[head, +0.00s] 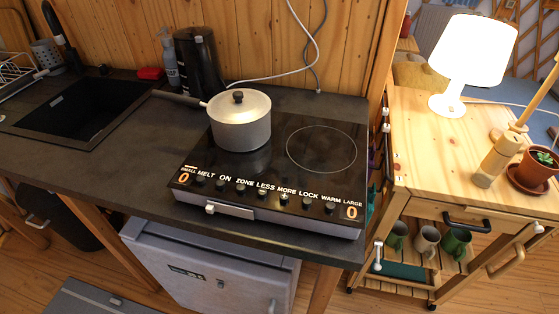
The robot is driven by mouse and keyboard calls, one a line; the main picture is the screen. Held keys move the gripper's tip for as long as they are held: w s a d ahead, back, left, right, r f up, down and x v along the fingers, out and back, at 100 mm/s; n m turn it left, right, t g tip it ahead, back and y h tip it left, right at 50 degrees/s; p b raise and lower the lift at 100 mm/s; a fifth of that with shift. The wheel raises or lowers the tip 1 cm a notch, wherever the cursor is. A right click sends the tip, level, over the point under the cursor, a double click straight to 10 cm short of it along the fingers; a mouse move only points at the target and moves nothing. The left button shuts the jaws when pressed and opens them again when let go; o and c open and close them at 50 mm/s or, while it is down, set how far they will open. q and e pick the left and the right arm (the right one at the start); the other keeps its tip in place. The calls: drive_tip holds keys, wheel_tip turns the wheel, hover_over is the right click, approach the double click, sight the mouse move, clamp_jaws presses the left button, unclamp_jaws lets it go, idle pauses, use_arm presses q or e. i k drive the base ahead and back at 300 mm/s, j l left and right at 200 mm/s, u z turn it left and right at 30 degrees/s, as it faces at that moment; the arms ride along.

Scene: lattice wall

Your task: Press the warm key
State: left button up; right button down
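The cooktop (283,177) is a black glass plate set in the dark counter. A row of labels runs along its front edge: SMALL, MELT, ON, ZONE, LESS, MORE, LOCK, WARM, LARGE. Small dark round keys sit under the labels. The warm key (330,208) is the rightmost key, below the WARM label and left of the large orange display (352,212). The small display (183,178) is at the left end; both displays read 0. Nothing covers the warm key. Neither of my grippers shows in the head view.
A lidded pot (240,124) stands on the cooktop's left ring, its handle pointing left. The right ring (321,149) is bare. A black kettle (199,62) stands behind. A wooden cart (450,185) with a lamp (472,52) and a potted plant (535,165) stands to the right.

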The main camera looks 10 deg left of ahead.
sight(330, 207)
drive_tip(key=l+u, duration=0.35)
drive_tip(key=l, duration=0.75)
drive_tip(key=l+u, duration=0.4)
drive_tip(key=l, duration=0.65)
drive_tip(key=k, duration=0.05)
